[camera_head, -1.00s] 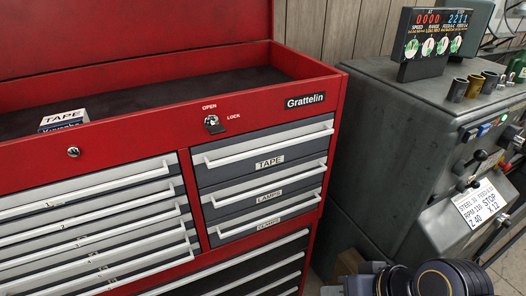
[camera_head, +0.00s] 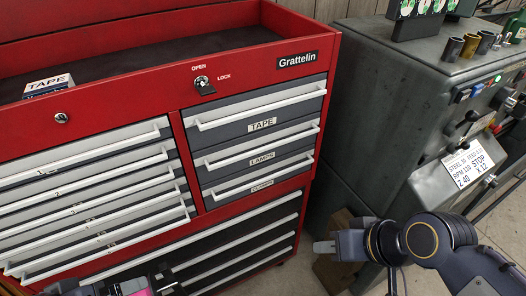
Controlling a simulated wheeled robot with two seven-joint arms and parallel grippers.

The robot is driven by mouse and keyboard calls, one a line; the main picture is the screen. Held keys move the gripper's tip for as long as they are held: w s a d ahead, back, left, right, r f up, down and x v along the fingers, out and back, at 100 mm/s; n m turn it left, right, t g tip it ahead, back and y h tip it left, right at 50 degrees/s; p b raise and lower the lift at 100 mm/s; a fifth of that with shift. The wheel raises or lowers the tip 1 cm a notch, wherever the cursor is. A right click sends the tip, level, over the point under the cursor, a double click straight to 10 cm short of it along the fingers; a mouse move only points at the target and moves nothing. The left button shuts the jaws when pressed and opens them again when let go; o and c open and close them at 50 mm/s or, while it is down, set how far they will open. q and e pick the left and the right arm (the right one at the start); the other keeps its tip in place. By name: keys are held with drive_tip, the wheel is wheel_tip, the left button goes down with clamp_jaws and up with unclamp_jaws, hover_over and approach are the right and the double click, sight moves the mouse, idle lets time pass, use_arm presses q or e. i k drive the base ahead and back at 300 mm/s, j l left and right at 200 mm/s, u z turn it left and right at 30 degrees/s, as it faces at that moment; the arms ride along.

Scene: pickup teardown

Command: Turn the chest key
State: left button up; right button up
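The chest key (camera_head: 204,86) sits in the lock on the red front rim of the tool chest (camera_head: 262,66), between the OPEN and LOCK labels. Its dark head points down and slightly right. Neither gripper touches the key.
A boxed item marked TAPE (camera_head: 48,84) lies in the open top tray. Drawers with long pale handles (camera_head: 262,107) stick out below the lock. A grey machine (camera_head: 400,100) with levers stands close at the right. Space before the key is clear.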

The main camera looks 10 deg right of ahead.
sight(205, 90)
drive_tip(key=l+u, duration=0.95)
drive_tip(key=k+j, duration=0.05)
